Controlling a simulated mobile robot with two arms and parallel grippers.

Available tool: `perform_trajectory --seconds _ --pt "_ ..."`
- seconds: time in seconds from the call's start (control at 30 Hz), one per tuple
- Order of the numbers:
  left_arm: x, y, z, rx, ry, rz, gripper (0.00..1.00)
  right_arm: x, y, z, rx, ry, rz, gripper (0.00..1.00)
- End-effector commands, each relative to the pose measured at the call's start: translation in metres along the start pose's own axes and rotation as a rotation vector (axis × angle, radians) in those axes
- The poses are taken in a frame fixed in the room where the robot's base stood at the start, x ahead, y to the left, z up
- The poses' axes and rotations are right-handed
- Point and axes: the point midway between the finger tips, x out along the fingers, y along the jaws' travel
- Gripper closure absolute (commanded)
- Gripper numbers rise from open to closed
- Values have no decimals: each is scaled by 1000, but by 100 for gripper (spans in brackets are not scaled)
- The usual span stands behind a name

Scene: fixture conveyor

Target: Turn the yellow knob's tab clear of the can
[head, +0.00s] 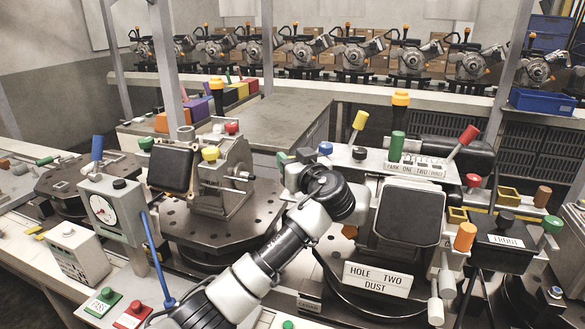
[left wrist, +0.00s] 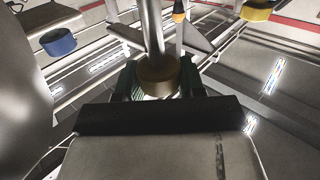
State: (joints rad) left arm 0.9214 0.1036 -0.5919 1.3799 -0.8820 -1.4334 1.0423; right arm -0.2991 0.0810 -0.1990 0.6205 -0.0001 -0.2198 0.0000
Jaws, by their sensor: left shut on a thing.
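My left gripper (head: 296,166) reaches in from the bottom left to the middle of the head view, beside the fixture with the "HOLE TWO DUST" plate. In the left wrist view its dark green fingers (left wrist: 160,82) stand on both sides of a dull yellow-brown round knob (left wrist: 157,70) below a metal shaft. They are shut on this knob, which seems to be the yellow knob; the arm hides it in the head view. I cannot make out its tab or pick out the can for certain. My right gripper is in neither view.
A blue knob (head: 325,148) and a yellow-handled lever (head: 360,120) stand close to my gripper. A dark padded block (head: 408,214) is to the right. The left fixture (head: 222,180) carries another yellow knob (head: 210,154). A gauge box (head: 112,212) stands further left.

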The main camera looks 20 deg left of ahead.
Motion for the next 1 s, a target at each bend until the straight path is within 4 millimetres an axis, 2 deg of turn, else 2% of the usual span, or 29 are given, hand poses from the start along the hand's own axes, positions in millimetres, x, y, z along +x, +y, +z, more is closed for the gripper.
perform_trajectory --seconds 0.27,0.3,0.47,0.77,0.87,1.0 --pt "0 0 -1 1 -1 -7 85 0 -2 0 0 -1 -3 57" --pt "0 0 -1 1 -1 -7 60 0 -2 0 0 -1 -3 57" --pt "0 0 0 1 -1 -6 36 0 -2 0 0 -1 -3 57" --pt "-2 0 1 1 -2 -5 36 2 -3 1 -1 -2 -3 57" --pt "-12 1 2 0 -2 -3 36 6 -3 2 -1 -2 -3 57" --pt "-37 2 4 -2 -3 0 36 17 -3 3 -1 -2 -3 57"
